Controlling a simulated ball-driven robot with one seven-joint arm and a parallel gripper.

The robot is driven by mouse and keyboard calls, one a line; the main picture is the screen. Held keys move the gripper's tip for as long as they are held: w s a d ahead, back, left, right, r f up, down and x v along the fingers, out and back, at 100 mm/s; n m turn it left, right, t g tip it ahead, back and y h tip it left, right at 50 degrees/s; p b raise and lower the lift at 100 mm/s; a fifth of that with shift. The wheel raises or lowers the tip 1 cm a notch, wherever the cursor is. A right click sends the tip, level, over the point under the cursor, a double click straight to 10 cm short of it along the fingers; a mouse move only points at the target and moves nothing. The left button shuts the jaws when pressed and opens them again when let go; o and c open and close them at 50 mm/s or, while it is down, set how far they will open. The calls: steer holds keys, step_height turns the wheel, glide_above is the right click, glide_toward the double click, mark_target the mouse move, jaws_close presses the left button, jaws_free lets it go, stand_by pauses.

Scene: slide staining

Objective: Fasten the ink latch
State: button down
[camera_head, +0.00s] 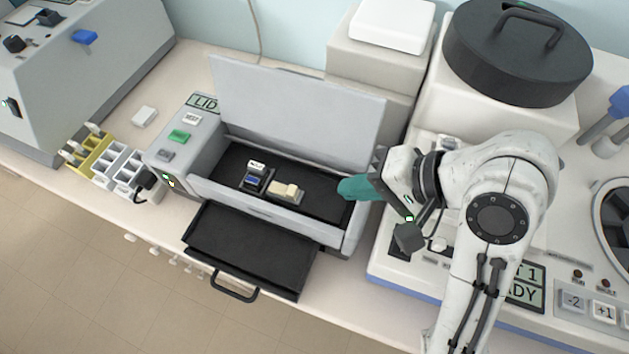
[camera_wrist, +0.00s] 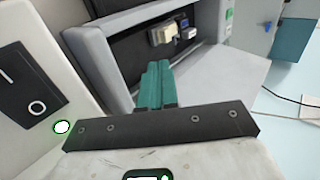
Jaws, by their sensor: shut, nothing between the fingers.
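The grey staining machine (camera_head: 270,215) has its lid (camera_head: 300,108) raised at the back, showing a dark inner bay (camera_head: 232,162). In the bay stands a small black holder with a blue part (camera_head: 254,182) and a white labelled tab (camera_head: 257,165); its print is too small to read. I cannot tell which part is the ink latch. A cream block (camera_head: 287,190) sits just right of it. My gripper (camera_head: 345,188), with teal fingers, is shut and empty at the bay's right end. In the wrist view, the fingers (camera_wrist: 157,85) point toward the cream block (camera_wrist: 162,34), apart from it.
A black tray with a handle (camera_head: 250,248) sticks out of the machine's front. Buttons, one green (camera_head: 180,136), line its left side. Yellow and white racks (camera_head: 92,155) stand at left. A large white machine (camera_head: 400,250) stands close on the right, below my arm.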

mark_target(296, 193)
steer(key=x, duration=1)
steer(key=shift+p, duration=0.3)
